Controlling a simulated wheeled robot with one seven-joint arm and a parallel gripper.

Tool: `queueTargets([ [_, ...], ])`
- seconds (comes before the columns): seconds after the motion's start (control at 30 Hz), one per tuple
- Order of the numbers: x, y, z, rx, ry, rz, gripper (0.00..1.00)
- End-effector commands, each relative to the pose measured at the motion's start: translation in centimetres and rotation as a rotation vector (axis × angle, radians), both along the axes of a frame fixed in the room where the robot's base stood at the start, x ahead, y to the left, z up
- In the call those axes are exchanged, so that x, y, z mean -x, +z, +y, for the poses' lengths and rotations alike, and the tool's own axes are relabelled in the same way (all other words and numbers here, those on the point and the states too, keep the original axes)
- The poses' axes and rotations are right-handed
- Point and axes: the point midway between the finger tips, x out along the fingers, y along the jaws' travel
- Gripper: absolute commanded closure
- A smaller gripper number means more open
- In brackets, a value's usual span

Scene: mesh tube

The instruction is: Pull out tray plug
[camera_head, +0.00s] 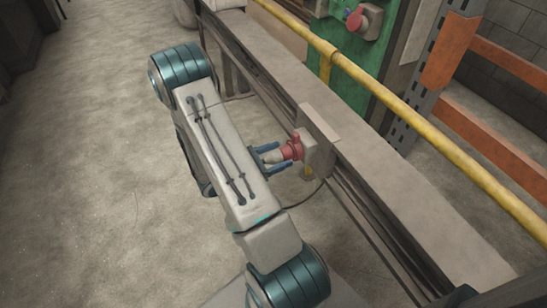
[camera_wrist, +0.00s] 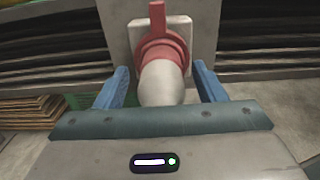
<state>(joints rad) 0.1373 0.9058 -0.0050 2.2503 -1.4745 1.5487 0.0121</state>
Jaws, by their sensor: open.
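The tray plug (camera_head: 275,156) has a pale rounded body and sits in a red collar (camera_head: 293,149) on a beige socket box (camera_head: 318,152) fixed to the beam's side. In the wrist view the plug's pale body (camera_wrist: 161,82) points toward me, with the red collar (camera_wrist: 158,48) and its upright tab behind it. My gripper (camera_head: 273,154) is open around the plug, with one blue finger on each side. In the wrist view my gripper (camera_wrist: 160,88) shows a gap between each finger and the plug. The plug's near end is partly hidden by the gripper body.
A long beige beam (camera_head: 400,185) runs diagonally behind the socket, with a yellow rail (camera_head: 400,108) beyond it. Stacked brown sheets (camera_wrist: 28,113) lie at left in the wrist view. The concrete floor (camera_head: 90,180) at left is clear.

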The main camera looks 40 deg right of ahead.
Motion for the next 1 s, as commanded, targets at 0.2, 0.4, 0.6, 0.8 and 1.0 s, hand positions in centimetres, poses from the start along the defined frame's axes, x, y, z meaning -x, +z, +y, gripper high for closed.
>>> queueTargets([
  [0.2,0.76,0.35,-0.88,0.013,-0.022,0.004,0.36],
  [0.4,0.89,0.26,-0.96,0.012,-0.025,0.005,0.36],
  [0.6,0.97,0.23,-0.99,0.012,-0.026,0.007,0.92],
  [0.8,0.94,0.2,-1.05,0.01,-0.024,0.008,0.95],
  [1.0,0.76,0.18,-0.39,0.01,-0.024,0.008,0.95],
])
